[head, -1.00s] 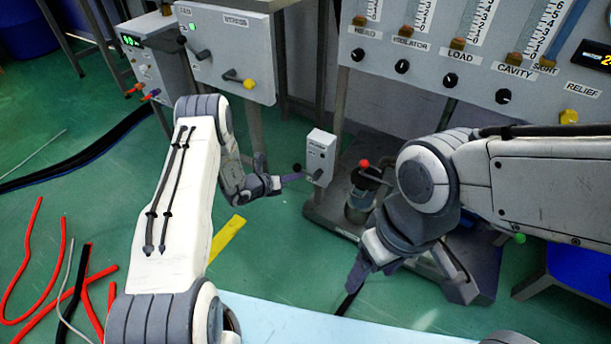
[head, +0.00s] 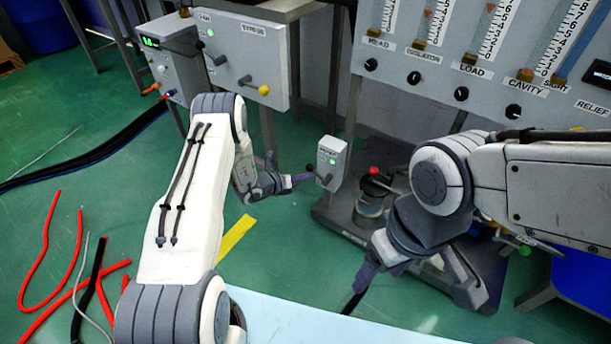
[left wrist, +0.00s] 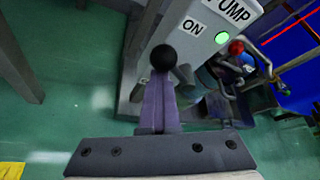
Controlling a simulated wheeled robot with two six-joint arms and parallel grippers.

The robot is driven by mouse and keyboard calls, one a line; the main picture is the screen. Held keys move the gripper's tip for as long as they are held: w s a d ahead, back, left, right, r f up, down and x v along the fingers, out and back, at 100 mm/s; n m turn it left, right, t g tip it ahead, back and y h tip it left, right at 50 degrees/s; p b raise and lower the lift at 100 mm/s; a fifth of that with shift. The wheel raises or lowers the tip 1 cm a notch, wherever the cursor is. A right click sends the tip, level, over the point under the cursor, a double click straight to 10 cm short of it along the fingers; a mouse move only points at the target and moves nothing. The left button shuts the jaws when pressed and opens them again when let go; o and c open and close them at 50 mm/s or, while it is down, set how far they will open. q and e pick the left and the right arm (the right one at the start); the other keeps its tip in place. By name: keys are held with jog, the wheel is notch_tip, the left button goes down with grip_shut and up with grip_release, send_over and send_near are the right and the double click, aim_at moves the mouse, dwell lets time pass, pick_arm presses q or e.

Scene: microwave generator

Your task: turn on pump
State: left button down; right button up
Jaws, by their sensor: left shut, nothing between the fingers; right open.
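The pump switch box (head: 331,157) is a small grey box low on the pump stand, with a green light lit on its face. In the left wrist view the box (left wrist: 205,20) reads "PUMP" and "ON" beside the lit green light (left wrist: 222,39). Its lever ends in a black knob (left wrist: 163,57). My left gripper (head: 312,176) is shut and empty, its tips at the lever; in the left wrist view the fingers (left wrist: 160,95) lie right at the knob, and contact is unclear.
A red-knobbed pump part (head: 370,205) stands on the dark base right of the box. A large panel (head: 480,95) with gauges and knobs is behind. A grey cabinet (head: 240,55) stands back left. Red tubes (head: 50,240) lie on the floor at left.

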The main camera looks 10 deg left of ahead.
dwell(0.3)
pick_arm(q)
notch_tip(320, 180, down, 5)
jog(key=b, duration=0.4)
jog(key=s+a+r+p, duration=0.3)
jog(key=s+r+p, duration=0.2)
jog(key=s, duration=0.4)
jog(key=shift+r+p, duration=0.35)
jog(key=shift+r, duration=0.1)
